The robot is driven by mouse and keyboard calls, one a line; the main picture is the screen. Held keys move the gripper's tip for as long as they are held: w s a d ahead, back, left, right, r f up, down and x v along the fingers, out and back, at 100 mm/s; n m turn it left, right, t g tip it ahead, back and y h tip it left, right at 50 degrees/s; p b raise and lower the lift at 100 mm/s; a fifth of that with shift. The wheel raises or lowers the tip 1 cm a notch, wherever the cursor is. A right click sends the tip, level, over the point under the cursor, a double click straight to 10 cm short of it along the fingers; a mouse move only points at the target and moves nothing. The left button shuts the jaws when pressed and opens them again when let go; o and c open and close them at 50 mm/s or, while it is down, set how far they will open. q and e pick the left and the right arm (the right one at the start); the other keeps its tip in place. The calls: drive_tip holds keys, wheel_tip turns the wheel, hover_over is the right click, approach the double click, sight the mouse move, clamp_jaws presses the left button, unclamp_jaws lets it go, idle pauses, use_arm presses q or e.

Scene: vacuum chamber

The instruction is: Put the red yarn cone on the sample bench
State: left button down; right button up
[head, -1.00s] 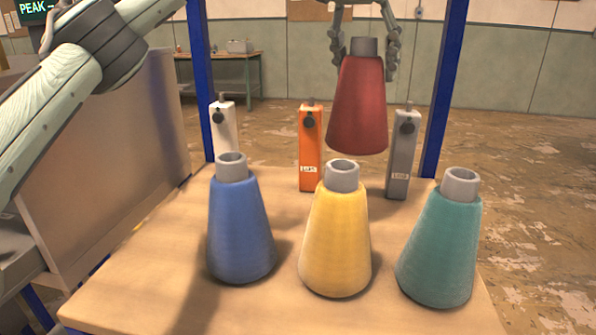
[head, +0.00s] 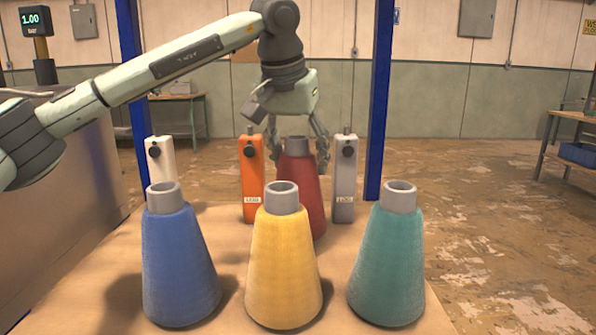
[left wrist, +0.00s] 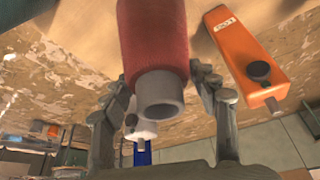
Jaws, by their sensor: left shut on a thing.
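The red yarn cone (head: 311,195) is upright behind the yellow cone, which hides part of its lower side. I cannot tell whether its base touches the tabletop. My left gripper (head: 298,158) comes from above and is shut on the cone's top end, with a finger on each side of the grey tube. In the left wrist view the red cone (left wrist: 154,45) and its grey tube lie between the fingers of the left gripper (left wrist: 160,82). No label shows which surface is the sample bench; a tan tabletop (head: 232,225) lies under the cones. My right gripper is out of view.
Blue (head: 180,262), yellow (head: 283,268) and teal (head: 388,262) cones stand in a front row. Blue posts (head: 380,90) flank the table. Open floor lies right.

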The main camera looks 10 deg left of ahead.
use_arm(q)
drive_tip(key=shift+f, duration=1.05)
drive_tip(key=shift+c, duration=2.4)
unclamp_jaws()
drive_tip(key=shift+f, duration=0.1)
drive_tip(key=v, duration=1.2)
drive_tip(key=shift+w, duration=0.1)
